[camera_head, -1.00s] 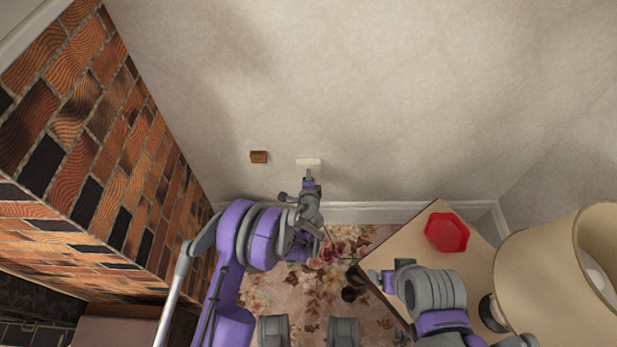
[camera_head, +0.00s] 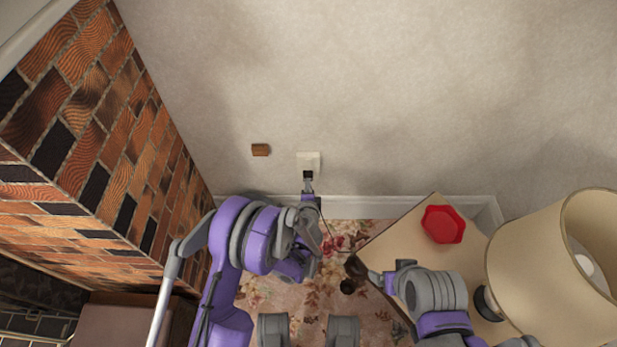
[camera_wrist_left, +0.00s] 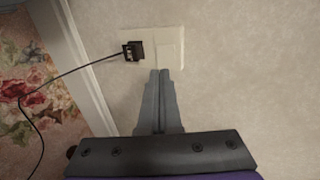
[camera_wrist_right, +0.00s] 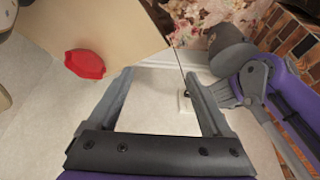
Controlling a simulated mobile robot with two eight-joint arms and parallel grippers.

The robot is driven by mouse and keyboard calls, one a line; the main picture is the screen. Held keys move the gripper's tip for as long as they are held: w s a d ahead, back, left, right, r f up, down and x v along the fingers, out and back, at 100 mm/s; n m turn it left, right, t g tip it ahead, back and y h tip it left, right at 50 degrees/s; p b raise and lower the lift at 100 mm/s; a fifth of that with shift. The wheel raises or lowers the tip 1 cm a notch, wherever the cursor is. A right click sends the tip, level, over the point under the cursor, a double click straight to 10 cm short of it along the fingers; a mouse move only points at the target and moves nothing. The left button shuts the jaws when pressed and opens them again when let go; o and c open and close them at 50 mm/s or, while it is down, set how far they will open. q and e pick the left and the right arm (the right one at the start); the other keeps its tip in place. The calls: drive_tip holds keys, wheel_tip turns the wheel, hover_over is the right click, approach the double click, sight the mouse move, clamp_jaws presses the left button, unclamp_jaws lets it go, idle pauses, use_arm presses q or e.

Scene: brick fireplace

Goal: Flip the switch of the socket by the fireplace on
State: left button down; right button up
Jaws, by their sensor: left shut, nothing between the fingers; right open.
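The white socket plate (camera_head: 308,158) is on the wall to the right of the brick fireplace (camera_head: 95,130). In the left wrist view the plate (camera_wrist_left: 152,35) holds a black plug (camera_wrist_left: 132,51) on its left side, with a square switch area (camera_wrist_left: 168,52) beside it. My left gripper (camera_head: 308,184) is just below the plate. Its shut, empty fingers (camera_wrist_left: 159,74) point at the plate's lower edge; I cannot tell whether they touch it. My right gripper (camera_wrist_right: 160,80) is open and empty, near the table. The switch's on or off position is not clear.
A small brown block (camera_head: 260,150) is on the wall left of the socket. A wooden table (camera_head: 400,232) with a red dish (camera_head: 443,224) and a lamp (camera_head: 550,270) stands at right. A black cord (camera_wrist_left: 75,72) runs from the plug. A floral rug (camera_head: 275,285) lies below.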

use_arm(q)
drive_tip(key=v, duration=0.4)
drive_tip(key=shift+s+r, duration=0.15)
use_arm(e)
drive_tip(key=shift+r, duration=0.3)
drive_tip(key=shift+c, duration=0.3)
